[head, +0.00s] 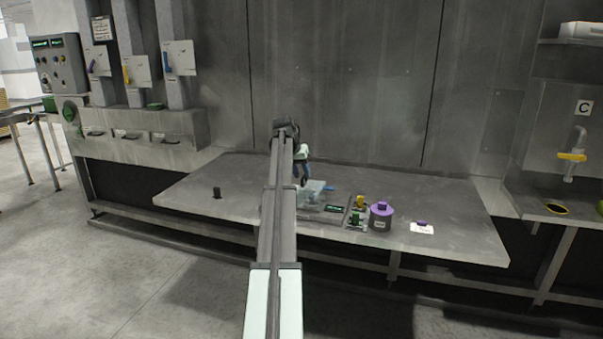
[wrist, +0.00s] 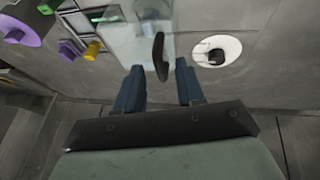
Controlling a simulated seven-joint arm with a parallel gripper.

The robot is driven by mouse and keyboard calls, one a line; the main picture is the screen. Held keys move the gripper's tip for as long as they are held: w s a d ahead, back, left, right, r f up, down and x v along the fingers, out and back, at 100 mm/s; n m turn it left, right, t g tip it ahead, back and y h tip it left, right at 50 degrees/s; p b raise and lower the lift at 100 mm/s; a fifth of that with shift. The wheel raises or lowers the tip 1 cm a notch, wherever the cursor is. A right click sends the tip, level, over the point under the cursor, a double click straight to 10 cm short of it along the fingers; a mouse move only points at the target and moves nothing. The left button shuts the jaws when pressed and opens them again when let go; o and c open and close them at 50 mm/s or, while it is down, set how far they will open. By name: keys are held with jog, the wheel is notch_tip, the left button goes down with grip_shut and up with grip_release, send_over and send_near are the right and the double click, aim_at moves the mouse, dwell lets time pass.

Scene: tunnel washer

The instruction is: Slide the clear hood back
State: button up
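The clear hood (head: 313,190) is a see-through box on the worktable, just below my gripper (head: 305,178) in the head view. It also shows in the wrist view (wrist: 122,42), under and beyond the fingers. A dark, upright oval handle (wrist: 160,57) stands at the hood's edge there. My gripper (wrist: 159,66) is open, with its two blue fingers apart on either side of the handle's line. The handle appears between or just beyond the fingertips; I cannot tell whether they touch it. My arm hides part of the table in the head view.
A purple-lidded canister (head: 381,219), a small display (head: 334,208) and green and yellow knobs (head: 357,212) stand right of the hood. A black peg (head: 216,192) stands at left.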

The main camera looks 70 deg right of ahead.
jog(key=shift+d+f, duration=0.1)
jog(key=shift+f, duration=0.05)
grip_shut()
dwell(0.4)
